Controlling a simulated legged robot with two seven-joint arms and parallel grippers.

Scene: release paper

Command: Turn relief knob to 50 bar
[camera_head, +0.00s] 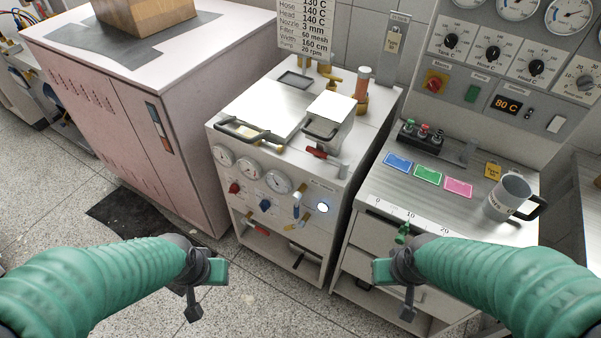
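The middle machine's front panel (290,201) has a row of round pressure gauges, including a right one (277,181). Below them are a red knob (234,188) and a blue knob (265,205). The labels and gauge readings are too small to read, so I cannot tell which knob is the relief knob. My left gripper (206,291) is empty, its fingers apart, in front of and below the panel's left side. My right gripper (395,291) is empty, its fingers apart, in front of the right-hand cabinet. Neither touches a knob.
A red-handled valve (316,152) and a lit round button (323,208) are on the machine. A pink cabinet (150,120) stands left. The right-hand bench holds a grey mug (508,195) and coloured cards (428,176). Control dials (493,54) are above it. Floor (250,300) is open in front.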

